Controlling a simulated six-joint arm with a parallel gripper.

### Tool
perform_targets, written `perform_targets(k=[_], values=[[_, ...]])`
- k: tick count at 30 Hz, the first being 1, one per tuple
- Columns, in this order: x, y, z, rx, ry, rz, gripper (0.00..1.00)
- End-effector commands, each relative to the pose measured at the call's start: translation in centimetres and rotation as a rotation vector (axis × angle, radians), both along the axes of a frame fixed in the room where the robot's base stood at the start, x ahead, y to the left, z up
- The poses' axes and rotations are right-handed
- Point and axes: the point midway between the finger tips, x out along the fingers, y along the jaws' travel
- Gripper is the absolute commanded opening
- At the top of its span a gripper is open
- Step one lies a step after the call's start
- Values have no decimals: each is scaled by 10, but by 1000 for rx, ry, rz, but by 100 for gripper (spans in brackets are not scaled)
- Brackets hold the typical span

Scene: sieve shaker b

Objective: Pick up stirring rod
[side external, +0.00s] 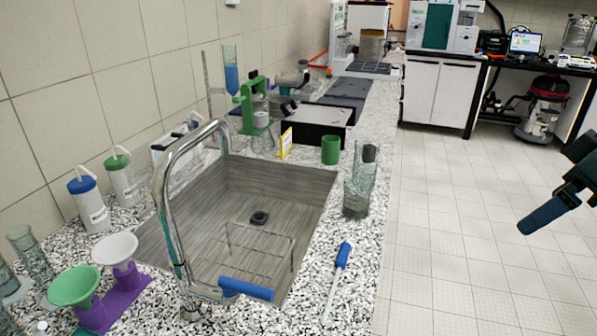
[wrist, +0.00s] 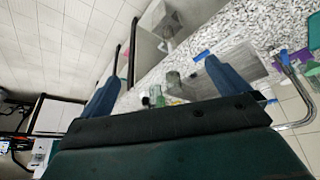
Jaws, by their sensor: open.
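The likely stirring rod (side external: 337,275), with a blue handle and a thin pale shaft, lies on the speckled counter at the sink's right in the side external view. Its handle points away from that camera. My gripper (side external: 530,222) is at the right edge of the side external view, over the floor side and well apart from the rod. In the wrist view my gripper (wrist: 160,72) has its two blue fingers spread wide with nothing between them.
The sink (side external: 230,200) has a tall metal faucet (side external: 172,200) with a blue handle. Glass beakers (side external: 357,195) and a green cup (side external: 331,150) stand beyond the rod. Funnels (side external: 75,285) on a purple stand are at the front left. The counter around the rod is clear.

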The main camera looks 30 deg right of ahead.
Motion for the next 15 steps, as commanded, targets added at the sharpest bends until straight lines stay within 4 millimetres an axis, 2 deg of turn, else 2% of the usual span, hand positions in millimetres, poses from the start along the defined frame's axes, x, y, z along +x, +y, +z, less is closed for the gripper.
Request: perform_targets(k=[1,6,13,15], values=[[-9,-3,-4,5,-18,-22,100],[-27,-9,-15,18,-51,-75,100],[-35,-11,-21,24,-64,-98,100],[-35,-11,-21,24,-64,-98,88]])
